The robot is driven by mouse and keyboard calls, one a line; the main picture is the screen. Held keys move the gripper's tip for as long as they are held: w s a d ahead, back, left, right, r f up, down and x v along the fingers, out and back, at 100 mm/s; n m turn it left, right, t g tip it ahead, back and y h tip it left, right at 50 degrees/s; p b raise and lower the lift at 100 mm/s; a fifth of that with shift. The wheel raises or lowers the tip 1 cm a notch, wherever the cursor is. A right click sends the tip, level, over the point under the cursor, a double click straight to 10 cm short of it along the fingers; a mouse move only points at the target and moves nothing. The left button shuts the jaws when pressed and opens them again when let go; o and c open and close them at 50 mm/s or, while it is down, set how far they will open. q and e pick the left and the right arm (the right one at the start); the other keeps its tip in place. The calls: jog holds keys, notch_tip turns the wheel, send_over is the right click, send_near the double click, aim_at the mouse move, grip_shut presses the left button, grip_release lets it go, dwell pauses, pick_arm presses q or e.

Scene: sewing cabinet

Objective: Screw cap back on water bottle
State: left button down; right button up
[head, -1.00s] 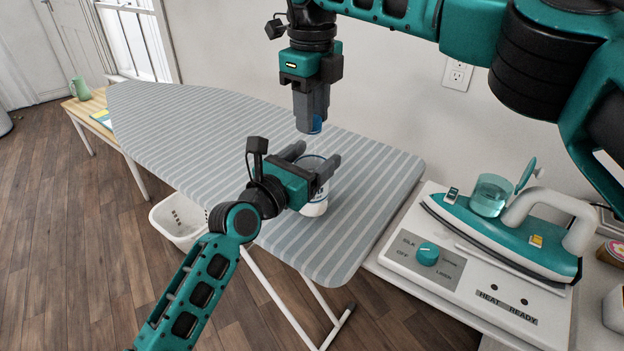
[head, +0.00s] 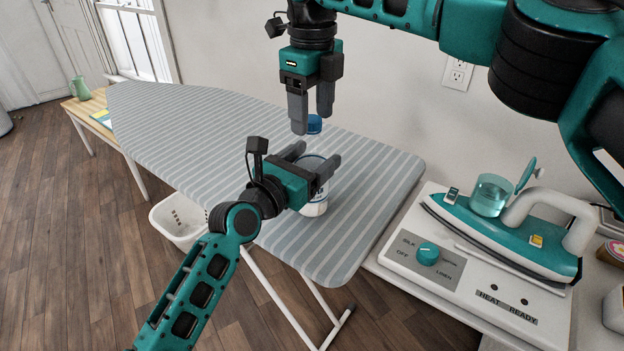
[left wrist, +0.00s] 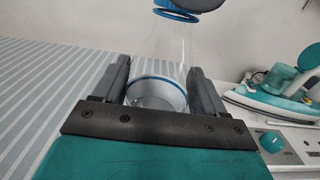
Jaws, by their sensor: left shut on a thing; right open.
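The water bottle (head: 316,206) stands upright over the ironing board, clear above with a white and blue lower part. My left gripper (head: 318,172) is shut around its body. In the left wrist view the clear bottle (left wrist: 160,62) is between the fingers (left wrist: 157,88), with a blue ring at its neck. The blue cap (head: 314,124) is at the top of the bottle, directly above the body. In the left wrist view the cap (left wrist: 196,4) is cut off by the top edge; I cannot tell how firmly it sits. My right gripper (head: 312,119) is open, its fingers around the cap from above.
The striped ironing board (head: 215,130) is otherwise bare. At right a teal iron (head: 500,235) rests on a white station (head: 455,285) with a dial. A white basket (head: 180,222) is on the floor beneath the board. A wall stands behind.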

notch_tip(320, 180, up, 7)
jog(key=shift+r, duration=0.15)
dwell(0.4)
pick_arm(q)
grip_release()
jog(key=v, duration=1.3)
jog(key=shift+p, duration=0.3)
pick_arm(e)
jog(key=shift+r, duration=0.3)
jog(key=shift+a, duration=0.1)
